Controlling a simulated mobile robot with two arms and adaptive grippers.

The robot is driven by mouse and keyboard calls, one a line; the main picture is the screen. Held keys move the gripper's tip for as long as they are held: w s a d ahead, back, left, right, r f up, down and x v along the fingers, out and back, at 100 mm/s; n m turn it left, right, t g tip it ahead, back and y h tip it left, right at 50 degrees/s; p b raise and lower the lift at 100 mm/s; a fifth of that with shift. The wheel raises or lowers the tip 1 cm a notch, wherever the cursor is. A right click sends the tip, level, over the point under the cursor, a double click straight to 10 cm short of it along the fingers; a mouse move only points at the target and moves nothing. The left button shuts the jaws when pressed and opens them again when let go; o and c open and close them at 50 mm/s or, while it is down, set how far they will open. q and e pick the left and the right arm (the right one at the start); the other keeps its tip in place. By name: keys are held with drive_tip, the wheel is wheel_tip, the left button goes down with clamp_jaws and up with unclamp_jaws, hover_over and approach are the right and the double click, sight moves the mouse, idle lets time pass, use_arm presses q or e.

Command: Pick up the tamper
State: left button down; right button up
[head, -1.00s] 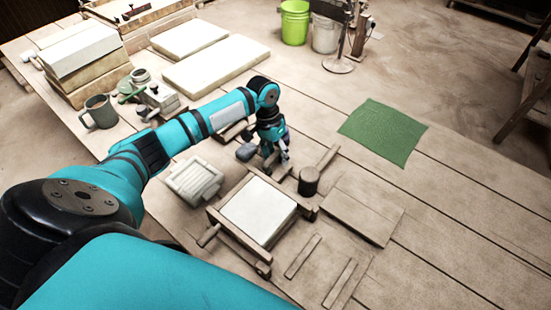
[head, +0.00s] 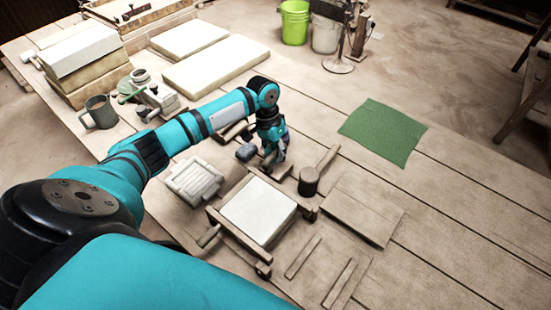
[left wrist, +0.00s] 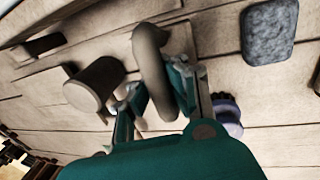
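The tamper (left wrist: 150,52) shows in the left wrist view as a thick, curved brown handle between my left fingers. My left gripper (left wrist: 157,88) has a finger on each side of this handle, close against it. In the head view my left gripper (head: 271,163) is low over the table, behind the press frame, with its fingers close together. A brown part of the tamper (head: 283,172) shows just below it; the rest is mostly hidden by the gripper. My right gripper is not in view.
A wooden mallet (head: 309,182) lies close to the right of the gripper, and a grey block (head: 246,152) to its left. The wooden frame with a white slab (head: 258,210) is in front. A green cloth (head: 383,132) lies farther right, with bare table around it.

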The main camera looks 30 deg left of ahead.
use_arm(q)
drive_tip(key=shift+r, duration=0.15)
wheel_tip(320, 180, up, 10)
drive_tip(key=shift+f, duration=0.1)
idle(0.3)
idle(0.4)
